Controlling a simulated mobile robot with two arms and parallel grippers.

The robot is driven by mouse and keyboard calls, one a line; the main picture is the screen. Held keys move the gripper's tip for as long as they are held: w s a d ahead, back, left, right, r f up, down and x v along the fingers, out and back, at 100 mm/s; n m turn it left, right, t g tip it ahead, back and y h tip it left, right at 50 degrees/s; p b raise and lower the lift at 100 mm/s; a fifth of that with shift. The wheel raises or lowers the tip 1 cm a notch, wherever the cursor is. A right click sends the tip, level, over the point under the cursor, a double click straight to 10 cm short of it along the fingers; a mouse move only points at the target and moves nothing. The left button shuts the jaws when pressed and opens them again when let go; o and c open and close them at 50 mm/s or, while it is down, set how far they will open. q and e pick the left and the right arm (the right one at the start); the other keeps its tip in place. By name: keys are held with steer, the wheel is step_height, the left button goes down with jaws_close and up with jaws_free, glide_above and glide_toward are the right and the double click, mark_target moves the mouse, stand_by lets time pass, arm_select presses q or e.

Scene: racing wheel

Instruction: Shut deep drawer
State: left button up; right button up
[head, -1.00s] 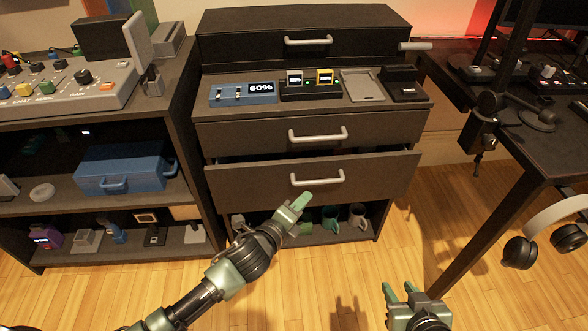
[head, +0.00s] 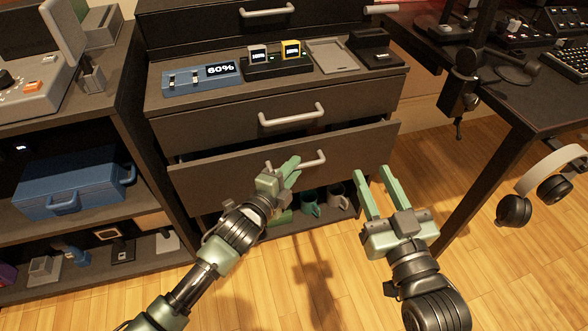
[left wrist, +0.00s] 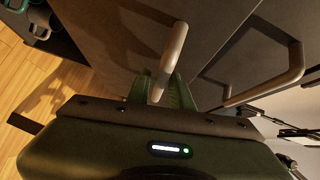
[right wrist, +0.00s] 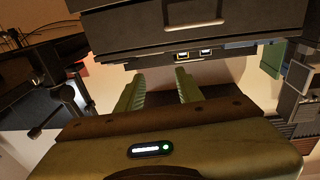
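The deep drawer (head: 225,178) is the lower drawer of the dark cabinet. It stands partly pulled out, with a dark gap above its front. My left gripper (head: 290,170) is at its silver bar handle (head: 314,160), with its fingers apart. In the left wrist view the handle (left wrist: 172,60) runs between or just in front of the fingers (left wrist: 160,88); contact cannot be told. My right gripper (head: 378,185) is open and empty, to the right of the drawer front. The right wrist view shows its two fingers (right wrist: 160,90) well apart.
The upper drawer (head: 240,118) looks shut, its handle (head: 292,116) close above. Mugs (head: 310,205) stand on the shelf below. A shelf with a blue case (head: 70,185) is at left. Floor in front is clear.

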arm_select(q)
steer(key=shift+w+d, duration=0.2)
steer(key=shift+w, duration=0.15)
jaws_close()
steer(key=shift+f, duration=0.1)
stand_by(1.2)
